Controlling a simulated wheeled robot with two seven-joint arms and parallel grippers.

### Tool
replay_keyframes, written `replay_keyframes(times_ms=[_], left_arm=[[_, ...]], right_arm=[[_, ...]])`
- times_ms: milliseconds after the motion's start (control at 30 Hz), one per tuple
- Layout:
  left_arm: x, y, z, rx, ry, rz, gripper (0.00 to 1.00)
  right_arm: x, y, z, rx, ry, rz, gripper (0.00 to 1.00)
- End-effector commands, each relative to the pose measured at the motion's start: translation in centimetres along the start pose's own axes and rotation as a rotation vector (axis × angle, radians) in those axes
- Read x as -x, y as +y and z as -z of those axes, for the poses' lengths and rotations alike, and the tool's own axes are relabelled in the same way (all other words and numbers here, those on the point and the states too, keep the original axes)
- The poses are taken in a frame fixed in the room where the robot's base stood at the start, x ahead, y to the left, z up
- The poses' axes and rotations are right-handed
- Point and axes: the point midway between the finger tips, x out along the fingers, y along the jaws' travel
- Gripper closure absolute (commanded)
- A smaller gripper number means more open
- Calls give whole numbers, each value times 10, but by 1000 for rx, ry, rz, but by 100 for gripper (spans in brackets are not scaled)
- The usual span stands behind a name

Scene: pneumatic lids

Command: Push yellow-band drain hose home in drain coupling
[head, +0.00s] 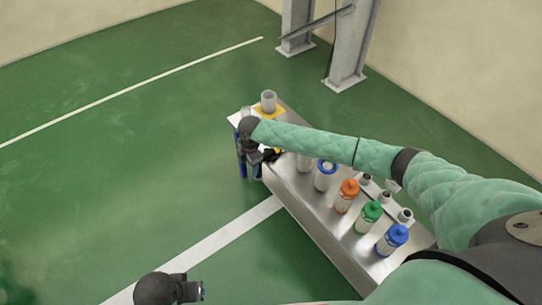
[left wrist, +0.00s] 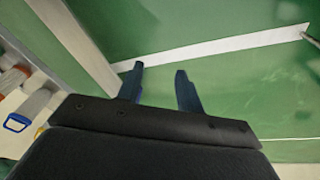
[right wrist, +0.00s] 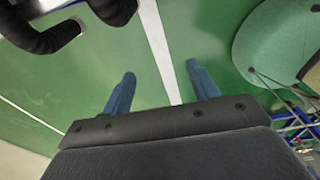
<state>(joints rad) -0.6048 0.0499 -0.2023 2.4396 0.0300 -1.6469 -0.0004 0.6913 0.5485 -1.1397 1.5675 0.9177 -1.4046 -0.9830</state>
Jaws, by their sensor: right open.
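My right gripper (head: 249,172) hangs at the near-left side of the bench's far end. In the right wrist view its two blue fingers (right wrist: 160,85) are apart with only floor between them. My left gripper (head: 196,291) is low in the head view, over the floor. In the left wrist view its fingers (left wrist: 160,82) are apart and empty. A small yellow and black piece (head: 272,154) shows beside the right gripper, partly behind the arm; I cannot tell if it is the yellow-band hose. A clear cup-like part (head: 268,101) stands on a yellow base. I cannot identify the drain coupling.
A long metal bench (head: 306,205) carries containers with a blue ring (head: 326,174), an orange cap (head: 348,190), a green cap (head: 370,212) and a blue cap (head: 393,237). Small grey fittings (head: 405,215) stand behind them. Steel posts (head: 345,50) rise beyond. The floor at left is clear.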

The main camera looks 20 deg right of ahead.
Motion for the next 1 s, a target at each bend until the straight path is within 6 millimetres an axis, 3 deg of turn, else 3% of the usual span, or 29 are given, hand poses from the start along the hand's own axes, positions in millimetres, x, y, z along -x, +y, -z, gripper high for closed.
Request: replay_keyframes(times_ms=[33,200,400,567,967,1000], left_arm=[[-1,0,0,-1,1,-1,64],[-1,1,0,-2,4,-3,64],[-2,2,0,-2,6,-4,64],[0,1,0,-2,3,-3,64],[22,-10,-5,14,-38,24,64],[14,-12,-4,15,-42,27,64]], right_arm=[[7,12,-22,9,-21,1,40],[27,38,-81,39,-65,11,40],[42,52,-119,52,-89,18,40],[39,54,-127,54,-93,20,40],[2,53,-133,54,-93,21,40],[-4,52,-135,54,-93,21,40]])
